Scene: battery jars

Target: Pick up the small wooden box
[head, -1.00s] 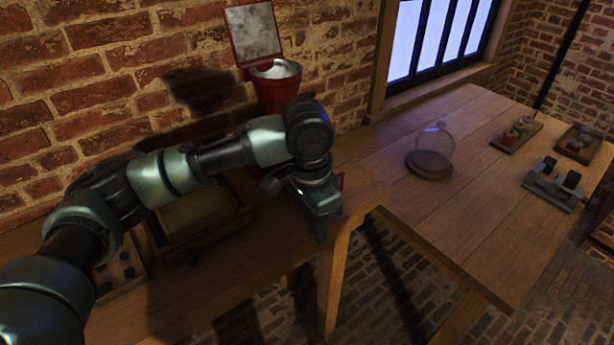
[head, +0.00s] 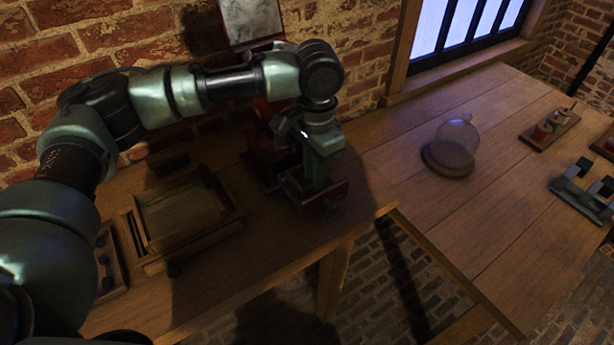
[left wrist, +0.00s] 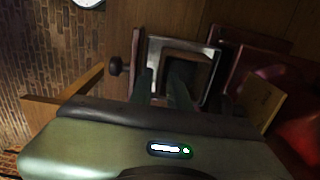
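A small dark open box with a brown wooden rim (left wrist: 203,56) sits inside a pale-lined drawer (left wrist: 153,45) in the left wrist view. In the head view the pulled-out drawer (head: 335,194) shows at the foot of a dark red machine (head: 262,160); the box itself is mostly hidden there by my gripper. My left gripper (head: 318,184) points down into the drawer. In the left wrist view its two fingers (left wrist: 162,80) stand apart, at the near left side of the box. I cannot tell whether they touch it. My right gripper is not in view.
A wooden tray-like frame (head: 238,213) and a holder with dark pieces (head: 108,278) lie left on the bench. A glass dome (head: 455,141) stands on the right table, with a small rack (head: 549,128) and a grey clamp-like device (head: 581,192) beyond. The bench's front edge is near.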

